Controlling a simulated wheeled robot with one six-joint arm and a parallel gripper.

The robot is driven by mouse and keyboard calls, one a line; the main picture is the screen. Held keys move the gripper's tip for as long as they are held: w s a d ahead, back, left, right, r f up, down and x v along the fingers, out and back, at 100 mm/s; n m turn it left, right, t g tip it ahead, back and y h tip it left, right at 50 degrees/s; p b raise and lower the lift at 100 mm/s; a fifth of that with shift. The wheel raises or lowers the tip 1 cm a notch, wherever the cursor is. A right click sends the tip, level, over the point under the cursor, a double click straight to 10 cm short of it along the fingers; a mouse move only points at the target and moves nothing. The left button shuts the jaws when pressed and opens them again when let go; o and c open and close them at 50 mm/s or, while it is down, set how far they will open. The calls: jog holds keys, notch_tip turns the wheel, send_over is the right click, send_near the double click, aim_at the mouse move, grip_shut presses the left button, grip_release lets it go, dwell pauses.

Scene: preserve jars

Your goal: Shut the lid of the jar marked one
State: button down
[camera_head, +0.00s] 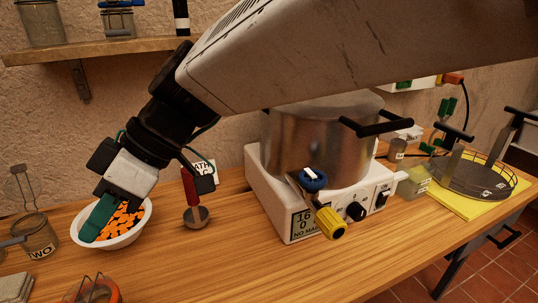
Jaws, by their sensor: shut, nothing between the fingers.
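I see no jar with a readable mark one. A glass jar marked TWO (38,238) stands at the left with its glass lid (22,186) swung up. At the bottom edge an orange-red ring with wire (92,290) shows, cut off by the frame; I cannot tell if it belongs to another jar. My gripper (97,222), with green fingers, is shut and empty. It points down over the left side of a white bowl (138,228) of orange pieces. I cannot tell whether it touches the bowl.
A large steel pot (318,145) sits on a white heater (272,195) with knobs. A red-handled ladle (195,212) is right of the bowl. A yellow mat (460,205) bears a round wire-rimmed rack (475,180). The front middle of the wooden table (200,265) is clear.

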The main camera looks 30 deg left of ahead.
send_over(81, 298)
jog(key=d, duration=0.3)
jog(key=f, duration=0.5)
jog(key=shift+w+a+f, duration=0.15)
jog(key=shift+w+a, duration=0.05)
jog(key=shift+w, duration=0.15)
jog(key=shift+s+d+f, duration=0.1)
jog(key=shift+d+f, duration=0.1)
jog(key=shift+f, duration=1)
jog(key=shift+s+d+f, duration=0.1)
jog(key=shift+f, duration=0.6)
jog(key=shift+s+d+f+n+t+y, duration=0.3)
jog(key=shift+s+d+f+y, duration=0.1)
jog(key=shift+f, duration=0.1)
jog(key=shift+s+d+f, duration=0.15)
jog(key=shift+d+f, duration=0.05)
jog(key=shift+f, duration=0.4)
jog(key=shift+r, duration=0.1)
